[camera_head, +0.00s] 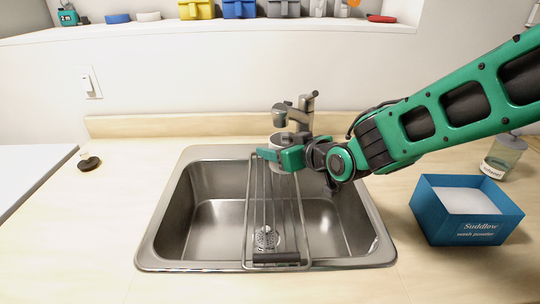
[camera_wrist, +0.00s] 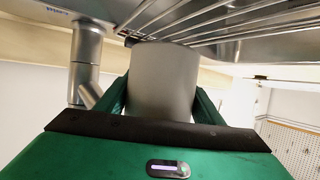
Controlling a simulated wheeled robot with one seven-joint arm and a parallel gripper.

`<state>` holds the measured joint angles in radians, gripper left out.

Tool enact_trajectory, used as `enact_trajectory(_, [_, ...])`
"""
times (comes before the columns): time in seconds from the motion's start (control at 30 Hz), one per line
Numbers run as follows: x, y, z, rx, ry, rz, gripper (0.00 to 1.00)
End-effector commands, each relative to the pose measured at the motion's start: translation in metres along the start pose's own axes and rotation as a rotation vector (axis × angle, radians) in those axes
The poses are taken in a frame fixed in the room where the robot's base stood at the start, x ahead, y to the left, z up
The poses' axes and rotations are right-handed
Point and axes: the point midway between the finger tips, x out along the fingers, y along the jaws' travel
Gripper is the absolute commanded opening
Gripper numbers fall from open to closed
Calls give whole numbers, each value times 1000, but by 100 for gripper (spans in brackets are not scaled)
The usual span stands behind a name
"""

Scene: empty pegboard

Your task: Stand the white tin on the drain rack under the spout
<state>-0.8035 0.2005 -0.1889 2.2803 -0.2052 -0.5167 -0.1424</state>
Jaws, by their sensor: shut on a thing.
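The white tin (camera_head: 277,139) is mostly hidden behind my gripper (camera_head: 281,153) in the head view. In the wrist view the tin (camera_wrist: 165,80) is a plain pale cylinder between the two green fingers of my gripper (camera_wrist: 162,100), which is shut on it. The drain rack (camera_head: 277,258) is a wire frame with a black front handle, lying across the sink. The tin is at the rack's back end, close to the rack bars (camera_wrist: 225,22); I cannot tell whether they touch. The spout (camera_head: 280,112) is just above and behind the tin.
The steel sink (camera_head: 205,185) surrounds the rack. A blue wash powder box (camera_head: 465,215) and a jar (camera_head: 502,158) stand on the right counter. A small dark-based item (camera_head: 89,162) lies on the left. A shelf with bins (camera_head: 240,9) runs above. The front counter is clear.

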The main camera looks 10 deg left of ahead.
Motion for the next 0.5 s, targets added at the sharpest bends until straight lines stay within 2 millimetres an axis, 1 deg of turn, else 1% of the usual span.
enact_trajectory(0.17, [9, -3, -5, 0, 3, 0, 26])
enact_trajectory(0.33, [19, -4, 21, 0, -2, -1, 26])
enact_trajectory(0.4, [22, -6, 27, -1, -1, -4, 26])
enact_trajectory(0.5, [23, -7, 28, -1, 2, -4, 26])
